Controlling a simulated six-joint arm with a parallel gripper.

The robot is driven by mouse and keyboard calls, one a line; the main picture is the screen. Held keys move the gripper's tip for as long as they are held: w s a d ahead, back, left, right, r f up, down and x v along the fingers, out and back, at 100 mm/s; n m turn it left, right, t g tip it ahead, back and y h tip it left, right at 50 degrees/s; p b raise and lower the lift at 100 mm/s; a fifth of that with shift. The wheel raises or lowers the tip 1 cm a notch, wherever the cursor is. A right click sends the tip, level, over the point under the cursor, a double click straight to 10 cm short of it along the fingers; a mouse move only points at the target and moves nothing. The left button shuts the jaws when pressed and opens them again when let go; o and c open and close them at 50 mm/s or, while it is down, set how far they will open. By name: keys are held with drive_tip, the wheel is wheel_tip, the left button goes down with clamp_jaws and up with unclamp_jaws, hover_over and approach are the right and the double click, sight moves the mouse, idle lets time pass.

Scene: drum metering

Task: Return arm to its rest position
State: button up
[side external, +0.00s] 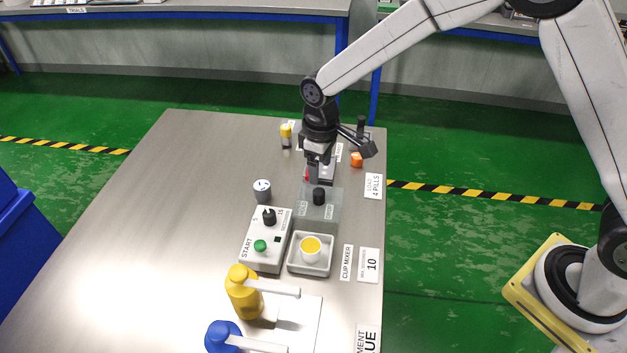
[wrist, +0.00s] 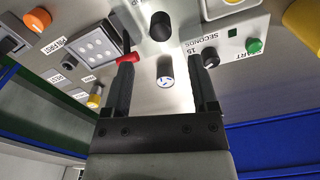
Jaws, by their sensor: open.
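My gripper (side external: 319,172) points down over the far part of the steel table (side external: 200,200) in the side view, its fingers close to a black knob (side external: 319,196) on a clear grey box (side external: 332,214). In the wrist view my gripper (wrist: 163,65) shows two fingers wide apart with nothing held. A small grey cylinder with a pale marked top (wrist: 166,72) appears between them but stands below on the table; it also shows in the side view (side external: 262,190), left of the gripper. The exact height of the fingers cannot be told.
A START control box (side external: 261,247) with a green button and black knob stands nearer. Yellow (side external: 240,292) and blue (side external: 222,338) pump bottles stand in front. The table's left part is clear.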

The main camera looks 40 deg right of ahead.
drive_tip(key=s+d+r+m+t, duration=0.1)
drive_tip(key=s+d+r+m, duration=0.1)
drive_tip(key=s+d, duration=0.4)
drive_tip(key=s+d+r+m+t, duration=0.1)
drive_tip(key=s+d+r+m, duration=0.1)
drive_tip(key=s+d+m, duration=0.2)
drive_tip(key=s+d, duration=0.3)
drive_tip(key=s, duration=0.5)
drive_tip(key=shift+d+t, duration=0.25)
drive_tip(key=shift+t, duration=0.05)
